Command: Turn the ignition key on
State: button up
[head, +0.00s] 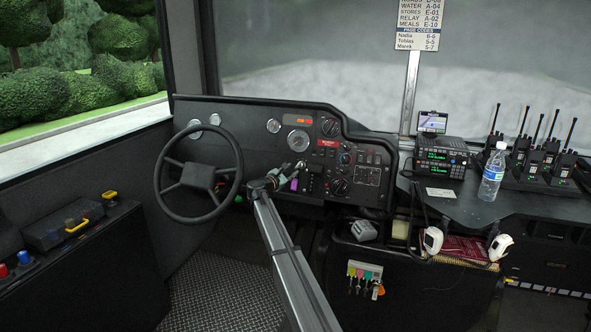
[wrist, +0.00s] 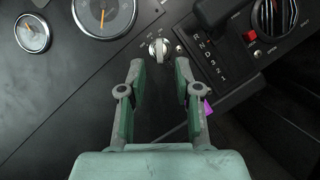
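The ignition switch with its silver key (wrist: 159,48) is on the black dashboard panel in the wrist view, with small position marks around it. The key's grip stands roughly upright in the picture. My gripper (wrist: 159,68) is open and empty, one finger to each side, with the key just past the fingertips and between their lines. I cannot tell the remaining depth gap. In the head view my gripper (head: 291,172) is at the dashboard right of the steering wheel, and I cannot make out the key there. A purple tag (wrist: 206,108) shows beside the right finger.
The steering wheel (head: 198,175) stands left of my arm. The gear selector (wrist: 212,57) is close right of the key, with a red button (wrist: 250,36) beyond. Gauges (wrist: 104,14) lie at upper left. Several keys (head: 364,279) hang on the lower console.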

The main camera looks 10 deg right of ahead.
jog(key=v, duration=0.5)
jog(key=shift+s+a, duration=0.2)
jog(key=shift+s, duration=0.05)
